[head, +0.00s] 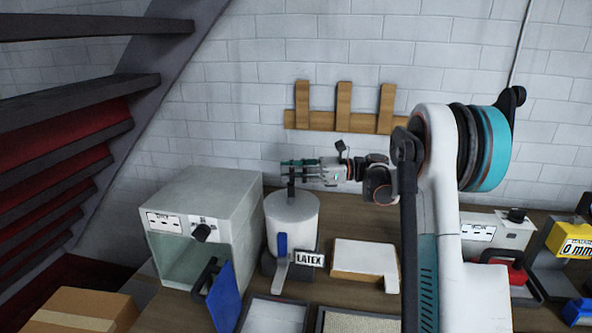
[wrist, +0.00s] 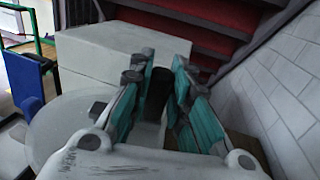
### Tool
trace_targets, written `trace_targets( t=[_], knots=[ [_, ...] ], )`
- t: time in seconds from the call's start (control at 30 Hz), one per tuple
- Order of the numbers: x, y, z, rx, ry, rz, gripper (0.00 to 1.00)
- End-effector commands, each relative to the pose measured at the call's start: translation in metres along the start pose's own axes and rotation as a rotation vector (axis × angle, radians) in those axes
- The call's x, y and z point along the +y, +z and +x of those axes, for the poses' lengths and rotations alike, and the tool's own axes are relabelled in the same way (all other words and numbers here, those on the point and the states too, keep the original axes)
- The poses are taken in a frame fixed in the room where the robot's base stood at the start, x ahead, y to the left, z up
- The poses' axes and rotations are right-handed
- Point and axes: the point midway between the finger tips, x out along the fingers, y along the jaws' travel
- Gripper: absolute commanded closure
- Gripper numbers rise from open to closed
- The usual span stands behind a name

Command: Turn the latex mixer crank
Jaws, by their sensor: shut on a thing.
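The latex mixer (head: 292,225) is a white drum with a LATEX label (head: 309,259) at its front, standing on the bench. Its dark upright crank handle (head: 291,188) rises from the top. My gripper (head: 290,165) reaches in from the right above the drum. Its teal-padded fingers are shut on the crank handle, which shows as a dark cylinder (wrist: 158,92) between the fingers in the wrist view. The drum's pale round top (wrist: 62,128) shows below and left of the fingers there. The lower end of the crank is partly hidden.
Trays (head: 272,316) sit in front. A wooden rack (head: 343,123) hangs on the wall behind.

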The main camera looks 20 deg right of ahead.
Motion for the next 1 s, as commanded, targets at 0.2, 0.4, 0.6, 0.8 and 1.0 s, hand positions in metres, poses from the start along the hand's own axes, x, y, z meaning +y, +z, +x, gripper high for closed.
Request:
trace_targets(
  t=[0.2, 0.4, 0.6, 0.8, 1.0],
  knots=[
    [-0.001, 0.001, 0.010, 0.000, 0.158, 0.000, 1.00],
    [0.001, 0.001, 0.015, 0.000, 0.256, 0.000, 1.00],
    [0.002, 0.000, 0.018, 0.000, 0.304, 0.000, 1.00],
    [0.003, 0.000, 0.018, 0.000, 0.320, 0.000, 1.00],
    [0.003, 0.000, 0.018, 0.000, 0.320, 0.000, 1.00]
  ],
)
